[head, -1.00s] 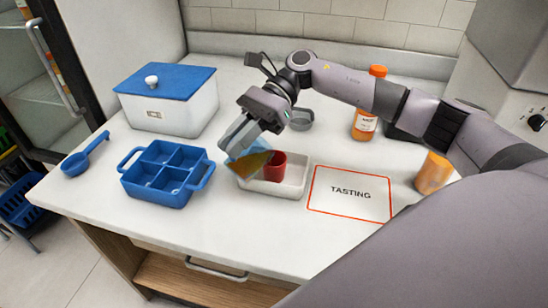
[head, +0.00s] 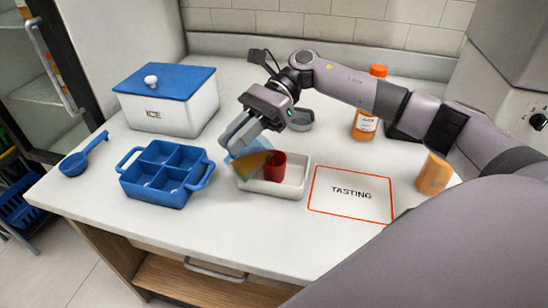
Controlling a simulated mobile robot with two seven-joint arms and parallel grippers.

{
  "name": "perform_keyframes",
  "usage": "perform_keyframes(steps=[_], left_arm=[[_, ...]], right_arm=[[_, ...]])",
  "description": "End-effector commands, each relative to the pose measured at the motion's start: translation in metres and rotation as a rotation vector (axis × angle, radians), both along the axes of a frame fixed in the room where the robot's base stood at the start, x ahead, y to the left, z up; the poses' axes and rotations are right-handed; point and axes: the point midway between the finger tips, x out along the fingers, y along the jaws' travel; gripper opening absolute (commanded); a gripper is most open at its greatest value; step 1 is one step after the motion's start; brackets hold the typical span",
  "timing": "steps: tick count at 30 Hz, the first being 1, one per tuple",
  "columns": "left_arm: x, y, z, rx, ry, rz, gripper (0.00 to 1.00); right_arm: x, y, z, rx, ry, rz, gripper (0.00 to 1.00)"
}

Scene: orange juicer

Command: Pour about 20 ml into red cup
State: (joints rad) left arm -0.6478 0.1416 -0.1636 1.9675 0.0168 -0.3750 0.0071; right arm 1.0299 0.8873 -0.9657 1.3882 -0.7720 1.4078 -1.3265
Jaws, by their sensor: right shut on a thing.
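A red cup (head: 277,165) stands in a shallow white tray (head: 290,188) at the middle of the counter. My right gripper (head: 240,140) is shut on a clear bluish container (head: 246,166) with orange liquid in it. The container is tilted toward the red cup, its lower right side close beside the cup's rim. I cannot tell whether liquid is flowing into the cup, and the cup's inside is hidden. My left gripper is out of view.
A blue divided tray (head: 160,178), a blue scoop (head: 82,158) and a white ice box (head: 170,100) stand to the left. An orange bottle (head: 366,110), a glass of orange liquid (head: 433,175) and the bare TASTING square (head: 350,194) are to the right.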

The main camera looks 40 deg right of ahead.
Motion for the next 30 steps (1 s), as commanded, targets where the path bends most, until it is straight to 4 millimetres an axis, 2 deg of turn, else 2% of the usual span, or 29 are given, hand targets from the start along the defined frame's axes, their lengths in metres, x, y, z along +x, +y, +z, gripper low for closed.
perform_keyframes(steps=[12,14,18,22,27,30], left_arm=[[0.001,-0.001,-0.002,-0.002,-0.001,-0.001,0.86],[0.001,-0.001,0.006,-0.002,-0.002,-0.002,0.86],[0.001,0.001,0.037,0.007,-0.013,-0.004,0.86],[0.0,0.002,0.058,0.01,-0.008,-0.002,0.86],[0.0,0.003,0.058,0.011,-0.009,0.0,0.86],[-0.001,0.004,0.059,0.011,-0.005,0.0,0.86]], right_arm=[[0.0,-0.001,0.002,0.017,0.0,0.001,0.0],[0.0,0.0,0.005,0.003,-0.003,0.002,0.0],[-0.002,0.01,0.007,-0.111,-0.023,0.004,0.0],[-0.003,0.017,0.006,-0.196,-0.036,0.004,0.0],[-0.003,0.018,-0.004,-0.232,-0.041,0.0,0.0],[-0.003,0.02,-0.003,-0.252,-0.043,0.001,0.0]])
